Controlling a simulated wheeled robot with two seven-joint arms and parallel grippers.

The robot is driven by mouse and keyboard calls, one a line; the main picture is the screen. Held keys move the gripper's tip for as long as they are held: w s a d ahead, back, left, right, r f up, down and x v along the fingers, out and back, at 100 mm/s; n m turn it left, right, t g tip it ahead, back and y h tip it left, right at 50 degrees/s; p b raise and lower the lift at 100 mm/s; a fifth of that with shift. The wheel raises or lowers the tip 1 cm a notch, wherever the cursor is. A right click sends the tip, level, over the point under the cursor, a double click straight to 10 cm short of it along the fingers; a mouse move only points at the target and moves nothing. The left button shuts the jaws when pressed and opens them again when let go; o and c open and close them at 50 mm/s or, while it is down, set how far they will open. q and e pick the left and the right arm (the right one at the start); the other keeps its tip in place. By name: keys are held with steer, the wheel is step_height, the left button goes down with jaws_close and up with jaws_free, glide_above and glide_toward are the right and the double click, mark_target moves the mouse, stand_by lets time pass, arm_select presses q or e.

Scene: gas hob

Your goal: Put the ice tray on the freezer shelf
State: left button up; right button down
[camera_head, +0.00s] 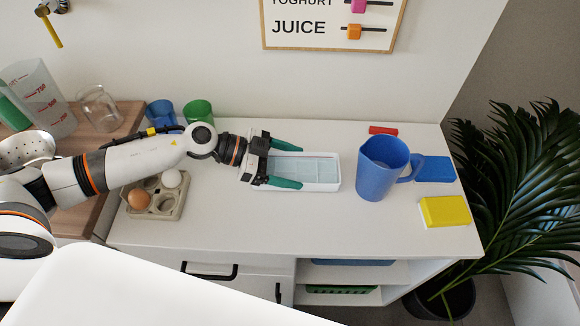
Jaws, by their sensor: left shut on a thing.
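The ice tray (318,169) is a white rectangular tray with a pale blue inside, at the middle of the white counter. My left gripper (292,164) reaches in from the left, with its green fingers shut on the tray's left part, one finger along each long side. I cannot tell whether the tray rests on the counter or is slightly above it. No freezer shelf can be made out for certain; open shelves (395,272) show under the counter's front edge. My right gripper is not in view.
A blue jug (377,172) stands right of the tray, near yellow (445,211), blue (434,169) and red (383,130) blocks. An egg holder (153,203) with eggs lies below my left arm. Cups (197,112) stand behind it. The counter in front of the tray is clear.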

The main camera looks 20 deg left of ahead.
mark_target(290, 174)
arm_select(q)
step_height(290, 174, up, 17)
steer(key=p, duration=0.2)
steer(key=shift+f, duration=0.2)
steer(key=shift+w+d+p, duration=0.1)
steer(key=shift+p, duration=0.2)
